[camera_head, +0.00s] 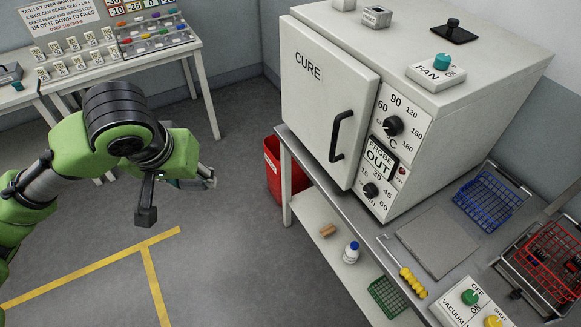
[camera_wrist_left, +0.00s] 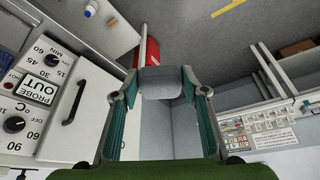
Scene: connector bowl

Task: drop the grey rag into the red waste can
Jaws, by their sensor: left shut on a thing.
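The red waste can (camera_head: 273,170) stands on the floor beside the left end of the bench, partly hidden by it. My left gripper (camera_head: 205,177) is in the air, left of the can and apart from it. In the left wrist view the gripper (camera_wrist_left: 160,84) is shut on the grey rag (camera_wrist_left: 160,90), a light grey bundle between the fingertips. In that view the red can (camera_wrist_left: 149,50) shows just beyond the rag. I cannot make out the rag clearly in the head view. My right gripper is not in view.
The white CURE oven (camera_head: 325,85) stands on the grey bench (camera_head: 440,250), right of the can. A lower shelf (camera_head: 320,215) holds a bottle (camera_head: 351,252) and a green basket (camera_head: 388,297). A white table (camera_head: 170,55) stands at the back left. The floor between is clear.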

